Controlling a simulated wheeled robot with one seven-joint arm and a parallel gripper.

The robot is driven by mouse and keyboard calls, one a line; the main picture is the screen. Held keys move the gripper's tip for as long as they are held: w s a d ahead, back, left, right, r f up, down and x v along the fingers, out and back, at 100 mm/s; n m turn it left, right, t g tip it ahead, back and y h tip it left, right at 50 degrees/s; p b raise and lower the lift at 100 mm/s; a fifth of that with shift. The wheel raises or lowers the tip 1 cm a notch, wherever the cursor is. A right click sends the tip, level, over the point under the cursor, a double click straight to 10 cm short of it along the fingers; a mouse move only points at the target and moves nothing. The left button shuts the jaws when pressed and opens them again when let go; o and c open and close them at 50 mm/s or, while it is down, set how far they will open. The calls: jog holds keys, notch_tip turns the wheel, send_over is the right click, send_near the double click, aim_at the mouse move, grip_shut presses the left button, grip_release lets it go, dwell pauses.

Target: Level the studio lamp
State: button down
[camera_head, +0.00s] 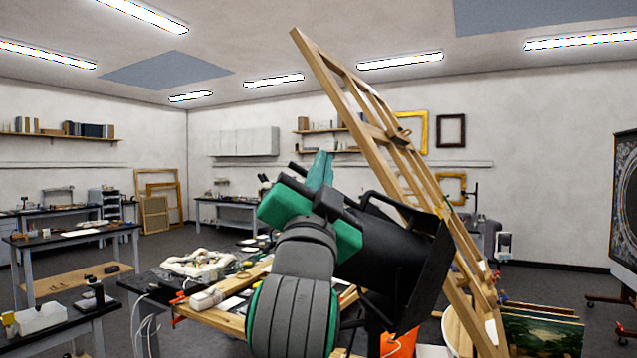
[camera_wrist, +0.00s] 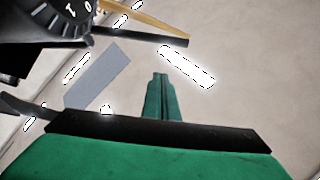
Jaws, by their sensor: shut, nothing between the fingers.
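The studio lamp (camera_head: 385,258) is a black housing with a flat dark flap at its right end, just right of my wrist in the head view. It looks tilted, and my arm hides its left part. My green gripper (camera_head: 321,160) points upward beside the lamp's upper left. Its fingers are together and empty. In the wrist view the gripper (camera_wrist: 161,80) points at the ceiling. A black numbered dial (camera_wrist: 48,22), which seems to belong to the lamp, is at the upper left, apart from the fingertips. I cannot tell whether my wrist touches the lamp.
A tall wooden easel-like frame (camera_head: 352,98) leans behind the lamp. A cluttered workbench (camera_head: 215,318) stands behind and left of my arm. Paintings (camera_head: 540,330) lean at the lower right. Other tables (camera_head: 75,236) stand at the left; open floor (camera_head: 555,285) shows at the right.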

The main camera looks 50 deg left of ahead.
jog(key=a, duration=0.2)
jog(key=w+a+f, duration=0.1)
jog(key=a, duration=0.1)
jog(key=shift+w, duration=0.1)
jog(key=shift+a+f, duration=0.1)
dwell(0.4)
jog(key=s+a+f+n+g+y, duration=0.2)
jog(key=s+f+n+g+y, duration=0.2)
jog(key=n, duration=0.5)
notch_tip(320, 180, down, 3)
jog(key=shift+s+a+f+g+y, duration=0.15)
jog(key=shift+s+g+y, duration=0.15)
jog(key=shift+s+y, duration=0.5)
jog(key=shift+w, duration=0.3)
